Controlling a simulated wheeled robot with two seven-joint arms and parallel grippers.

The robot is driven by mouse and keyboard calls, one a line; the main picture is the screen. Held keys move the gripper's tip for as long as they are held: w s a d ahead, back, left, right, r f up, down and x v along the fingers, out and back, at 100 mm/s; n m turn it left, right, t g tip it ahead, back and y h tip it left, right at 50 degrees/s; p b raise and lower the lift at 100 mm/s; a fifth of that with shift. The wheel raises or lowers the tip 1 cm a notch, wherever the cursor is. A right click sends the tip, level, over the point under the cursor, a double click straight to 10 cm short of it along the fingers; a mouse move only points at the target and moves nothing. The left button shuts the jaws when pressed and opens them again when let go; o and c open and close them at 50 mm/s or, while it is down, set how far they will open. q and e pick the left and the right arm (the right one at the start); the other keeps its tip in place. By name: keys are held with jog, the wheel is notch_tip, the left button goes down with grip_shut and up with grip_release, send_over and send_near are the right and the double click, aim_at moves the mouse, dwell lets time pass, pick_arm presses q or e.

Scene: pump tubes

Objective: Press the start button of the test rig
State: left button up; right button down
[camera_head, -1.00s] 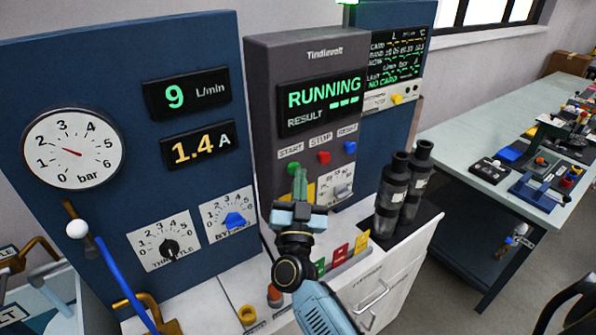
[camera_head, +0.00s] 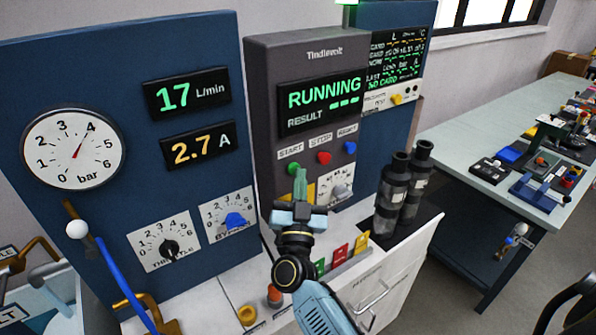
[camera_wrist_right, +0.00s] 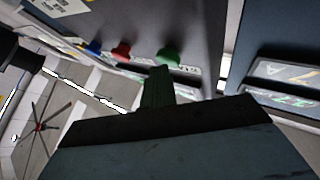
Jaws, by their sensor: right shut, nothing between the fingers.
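The test rig's control panel (camera_head: 262,110) shows "RUNNING" in green on its display (camera_head: 322,98). Below it, the green start button (camera_head: 291,168) sits left of a red and a blue button. My right gripper (camera_head: 300,174) is shut and empty, its fingertips just below and right of the green button in the head view. In the right wrist view the green button (camera_wrist_right: 168,54) lies just beyond the fingertips (camera_wrist_right: 159,76); I cannot tell whether they touch. The flow display (camera_head: 187,92) reads 17 L/min, the current display (camera_head: 197,149) 2.7 A. My left gripper is not in view.
A pressure gauge (camera_head: 73,148), throttle knob (camera_head: 169,248) and blue bypass knob (camera_head: 236,219) are on the blue panel at left. Two dark cylinders (camera_head: 393,195) stand right of my right gripper. A cluttered bench (camera_head: 470,137) stands further right.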

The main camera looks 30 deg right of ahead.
jog(key=shift+w, duration=0.1)
dwell(0.6)
jog(key=shift+w+a+r, duration=0.1)
jog(key=shift+w+r, duration=0.05)
jog(key=shift+r, duration=0.05)
dwell(0.3)
